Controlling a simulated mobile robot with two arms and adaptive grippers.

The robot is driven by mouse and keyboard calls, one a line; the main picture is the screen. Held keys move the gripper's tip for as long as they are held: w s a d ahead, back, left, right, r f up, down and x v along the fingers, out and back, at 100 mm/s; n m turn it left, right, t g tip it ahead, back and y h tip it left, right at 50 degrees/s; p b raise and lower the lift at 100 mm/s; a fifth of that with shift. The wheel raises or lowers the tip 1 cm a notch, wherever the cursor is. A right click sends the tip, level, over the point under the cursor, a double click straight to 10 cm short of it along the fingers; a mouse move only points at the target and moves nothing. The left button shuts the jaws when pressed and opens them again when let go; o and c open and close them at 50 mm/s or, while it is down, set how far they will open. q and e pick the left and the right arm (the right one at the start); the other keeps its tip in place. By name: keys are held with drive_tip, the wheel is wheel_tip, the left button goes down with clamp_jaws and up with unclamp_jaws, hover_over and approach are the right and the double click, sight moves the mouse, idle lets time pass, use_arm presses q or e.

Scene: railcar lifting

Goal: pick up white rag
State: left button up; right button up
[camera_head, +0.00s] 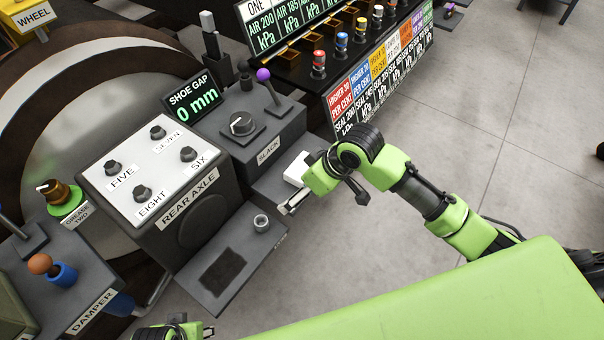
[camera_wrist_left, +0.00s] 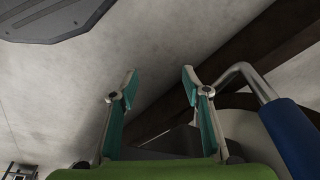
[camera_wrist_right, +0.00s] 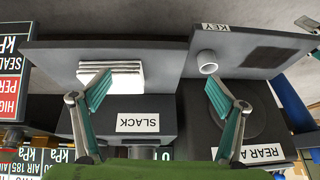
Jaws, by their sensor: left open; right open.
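The white rag (camera_head: 297,169) is a folded stack on the dark shelf below the SLACK box, partly hidden by my right gripper in the head view. In the right wrist view the rag (camera_wrist_right: 110,74) shows layered edges, near the left fingertip. My right gripper (camera_wrist_right: 160,80) is open and empty, with its fingers spread; the rag looks beyond the left finger, and contact cannot be told. My left gripper (camera_wrist_left: 158,75) is open and empty, low by the floor. Only a part of it shows at the bottom edge of the head view.
The SLACK box (camera_head: 252,125) with knob and purple lever stands behind the rag. A KEY shelf (camera_head: 236,250) with a small cup (camera_head: 261,222) juts out beside it. The REAR AXLE box (camera_head: 160,190) is to the left. A blue-gripped handle (camera_wrist_left: 290,135) is right of my left gripper.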

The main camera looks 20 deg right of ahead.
drive_tip(key=w+d+r+n+b, duration=0.1)
drive_tip(key=w+d+r+b, duration=0.1)
drive_tip(key=w+d+r, duration=0.3)
use_arm(q)
drive_tip(key=s+x, duration=0.1)
drive_tip(key=x, duration=0.3)
use_arm(e)
approach(304, 166)
drive_tip(key=shift+g+h, duration=0.3)
drive_tip(key=shift+h, duration=0.2)
drive_tip(key=b+x, duration=0.1)
drive_tip(key=x, duration=0.1)
drive_tip(key=b+x, duration=0.1)
drive_tip(key=x, duration=0.1)
drive_tip(key=shift+w+a+r+b, duration=0.1)
drive_tip(key=shift+w+a+b, duration=0.05)
drive_tip(key=shift+a+b, duration=0.2)
drive_tip(key=shift+b+x, duration=0.85)
drive_tip(key=shift+x, duration=1.45)
drive_tip(key=shift+w+a+f, duration=0.1)
drive_tip(key=shift+w+f, duration=0.05)
drive_tip(key=shift+f, duration=0.1)
use_arm(q)
drive_tip(key=w+a+v, duration=0.1)
drive_tip(key=v, duration=1)
drive_tip(key=shift+r+t, duration=0.35)
drive_tip(key=shift+t, duration=0.05)
use_arm(e)
drive_tip(key=c, duration=1.2)
